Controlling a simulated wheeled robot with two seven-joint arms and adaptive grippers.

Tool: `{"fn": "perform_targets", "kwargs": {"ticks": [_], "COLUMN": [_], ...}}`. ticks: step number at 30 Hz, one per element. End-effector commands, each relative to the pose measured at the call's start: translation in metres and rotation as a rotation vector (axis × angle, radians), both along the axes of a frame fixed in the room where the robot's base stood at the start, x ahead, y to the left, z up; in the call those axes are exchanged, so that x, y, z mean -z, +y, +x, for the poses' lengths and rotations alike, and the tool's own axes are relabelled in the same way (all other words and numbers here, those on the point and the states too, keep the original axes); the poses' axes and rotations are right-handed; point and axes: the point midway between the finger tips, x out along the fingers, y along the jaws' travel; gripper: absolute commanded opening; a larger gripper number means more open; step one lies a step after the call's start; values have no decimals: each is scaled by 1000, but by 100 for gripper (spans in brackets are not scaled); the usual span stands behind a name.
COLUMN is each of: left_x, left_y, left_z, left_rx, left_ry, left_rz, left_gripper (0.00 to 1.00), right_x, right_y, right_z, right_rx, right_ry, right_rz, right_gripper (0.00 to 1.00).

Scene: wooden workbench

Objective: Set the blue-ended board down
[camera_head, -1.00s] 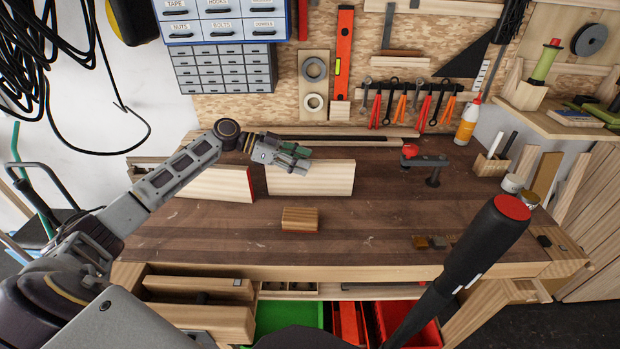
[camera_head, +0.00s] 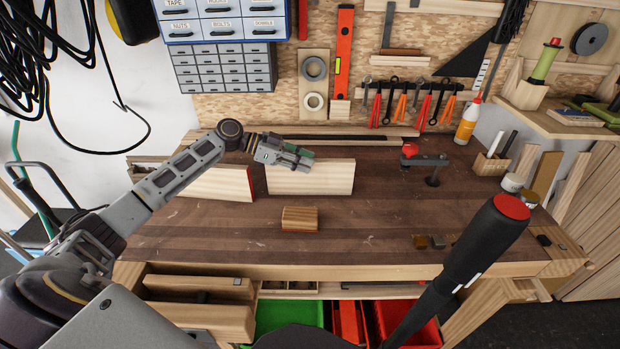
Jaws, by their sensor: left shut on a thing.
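My left gripper (camera_head: 288,156) is shut on the top edge of a pale wooden board (camera_head: 312,179). This board stands on its long edge, with its lower edge at or very near the bench top; I cannot tell whether it touches. No blue end shows on it from here. A second pale board (camera_head: 222,184) with a red end stands just left of it, a narrow gap between them. A small wood block (camera_head: 300,218) with a red edge lies in front. My right gripper is out of view.
The dark workbench (camera_head: 375,220) is clear right of the block. A clamp (camera_head: 430,168) stands at the right, with a glue bottle (camera_head: 467,122) behind it. Tools hang on the back wall.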

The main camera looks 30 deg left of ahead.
Motion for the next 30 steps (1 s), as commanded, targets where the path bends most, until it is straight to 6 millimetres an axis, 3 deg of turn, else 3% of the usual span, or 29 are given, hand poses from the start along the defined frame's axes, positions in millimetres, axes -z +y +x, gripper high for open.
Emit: {"fn": "perform_targets", "kwargs": {"ticks": [19, 30], "left_x": [-5, -44], "left_y": [0, 0], "left_z": [0, 1], "left_rx": [0, 1], "left_ry": [-3, -5], "left_rz": [-1, -2], "left_gripper": [0, 0], "right_x": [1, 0], "right_y": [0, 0], "right_z": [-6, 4], "right_rx": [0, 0], "right_ry": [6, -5], "right_rz": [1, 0], "right_gripper": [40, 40]}}
